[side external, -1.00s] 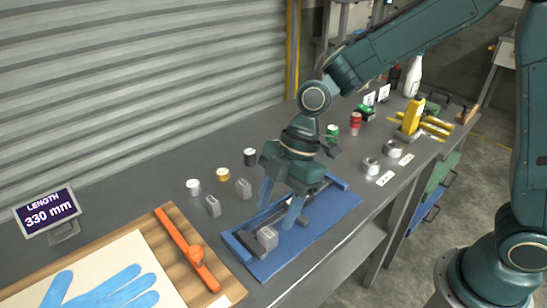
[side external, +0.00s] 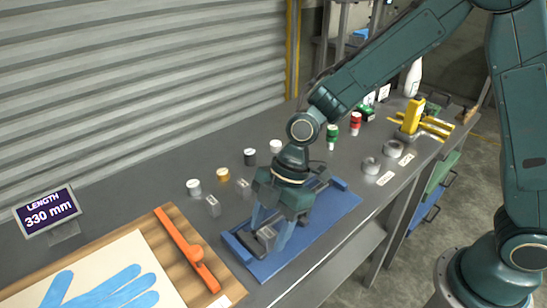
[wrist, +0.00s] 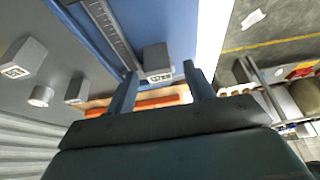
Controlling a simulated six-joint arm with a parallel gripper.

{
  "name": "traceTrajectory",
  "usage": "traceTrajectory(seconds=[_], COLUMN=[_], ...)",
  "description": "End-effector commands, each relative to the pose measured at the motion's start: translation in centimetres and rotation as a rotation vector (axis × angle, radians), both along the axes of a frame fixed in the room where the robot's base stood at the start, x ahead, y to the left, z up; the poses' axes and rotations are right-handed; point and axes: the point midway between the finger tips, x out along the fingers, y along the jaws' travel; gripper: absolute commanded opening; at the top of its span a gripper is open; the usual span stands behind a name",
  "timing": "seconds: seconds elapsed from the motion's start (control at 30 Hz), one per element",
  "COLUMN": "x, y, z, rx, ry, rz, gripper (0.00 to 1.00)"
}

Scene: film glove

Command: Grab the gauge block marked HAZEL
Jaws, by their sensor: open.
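Three small grey blocks show, each with a marked face too small to read, so I cannot tell which is HAZEL. One block (side external: 266,233) sits at the near left end of the blue tray with a ruled bar. My gripper (side external: 266,241) is open, pointing down, with its blue fingers on either side of this block. In the wrist view this block (wrist: 156,58) lies between and just beyond the fingertips; contact cannot be told. The second block (side external: 213,206) and third block (side external: 243,188) stand on the bench left of the tray, the third partly hidden.
The blue tray (side external: 335,212) lies along the bench's front edge. Small jars, including a white-topped one (side external: 194,187), stand behind it. A wooden board (side external: 226,286) with an orange bar (side external: 186,248) is at left.

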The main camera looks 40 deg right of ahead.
Motion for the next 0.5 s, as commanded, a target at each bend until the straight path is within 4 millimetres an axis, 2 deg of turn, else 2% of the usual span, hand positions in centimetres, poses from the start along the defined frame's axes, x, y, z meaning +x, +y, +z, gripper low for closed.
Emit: traceTrajectory(seconds=[0.1, 0.33, 0.37, 0.5], x=[0.01, 0.01, 0.01, 0.01], y=[-0.01, -0.01, -0.01, -0.01], z=[0.02, 0.03, 0.03, 0.04], rx=[0.0, 0.0, 0.0, 0.0], ry=[0.0, 0.0, 0.0, 0.0], rz=[0.0, 0.0, 0.0, 0.0], gripper=[0.53, 0.08, 0.04, 0.04])
